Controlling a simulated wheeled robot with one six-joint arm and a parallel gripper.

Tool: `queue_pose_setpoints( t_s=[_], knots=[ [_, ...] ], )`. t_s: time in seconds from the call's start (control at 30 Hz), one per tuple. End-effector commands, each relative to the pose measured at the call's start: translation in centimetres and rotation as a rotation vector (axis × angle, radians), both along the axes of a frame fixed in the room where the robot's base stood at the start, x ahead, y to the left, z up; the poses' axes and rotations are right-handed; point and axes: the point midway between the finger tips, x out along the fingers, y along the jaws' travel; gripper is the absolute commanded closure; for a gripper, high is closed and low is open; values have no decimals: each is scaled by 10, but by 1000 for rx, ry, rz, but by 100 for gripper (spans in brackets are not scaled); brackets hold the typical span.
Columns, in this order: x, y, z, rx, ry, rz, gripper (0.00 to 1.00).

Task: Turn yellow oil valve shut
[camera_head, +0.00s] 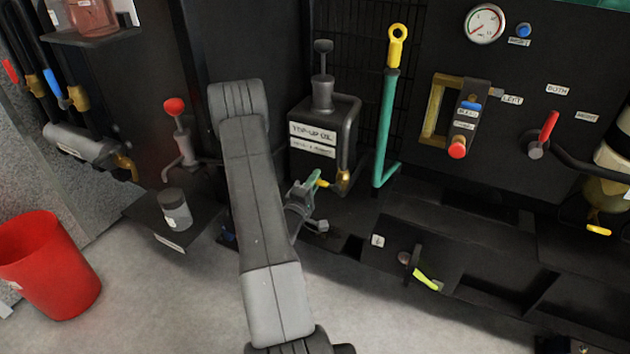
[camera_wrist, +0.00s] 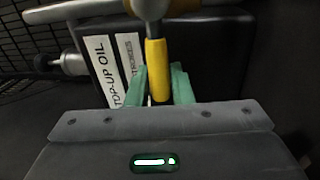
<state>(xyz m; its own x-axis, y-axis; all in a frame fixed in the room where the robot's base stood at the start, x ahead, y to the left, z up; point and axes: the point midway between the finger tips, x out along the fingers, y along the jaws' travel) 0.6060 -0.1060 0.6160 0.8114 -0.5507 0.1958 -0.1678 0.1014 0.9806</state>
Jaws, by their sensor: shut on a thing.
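The black top-up oil tank (camera_head: 322,122) stands behind my arm, with a white "TOP-UP OIL" label (camera_head: 313,131) on its front. A brass valve (camera_head: 343,180) sits low at its right, with a yellow lever (camera_head: 323,183) reaching left from it. My gripper (camera_head: 312,182) is at the lever's free end. In the wrist view the yellow lever (camera_wrist: 156,62) runs down from a grey fitting at the top. The green fingertips of my gripper (camera_wrist: 160,86) are shut on its lower end, one on each side. The lever tip is partly hidden between them.
A teal hand lever with a yellow ring top (camera_head: 386,120) stands close right of the tank. A red-knobbed pump (camera_head: 178,125) and a jar (camera_head: 175,210) are left of my arm. A red bucket (camera_head: 48,265) stands on the open floor at left.

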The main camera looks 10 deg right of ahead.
Motion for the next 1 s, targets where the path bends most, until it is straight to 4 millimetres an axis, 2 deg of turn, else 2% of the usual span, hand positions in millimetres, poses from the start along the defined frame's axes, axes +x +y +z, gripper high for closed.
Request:
queue_pose_setpoints(
  t_s=[0.53,0.57,0.67,1.0],
  knots=[
    [0,0,-3,-21,18,2,100],
    [0,0,-3,-21,19,2,78],
    [0,0,-3,-21,18,1,60],
    [-3,2,-3,-20,16,1,60]
  ],
)
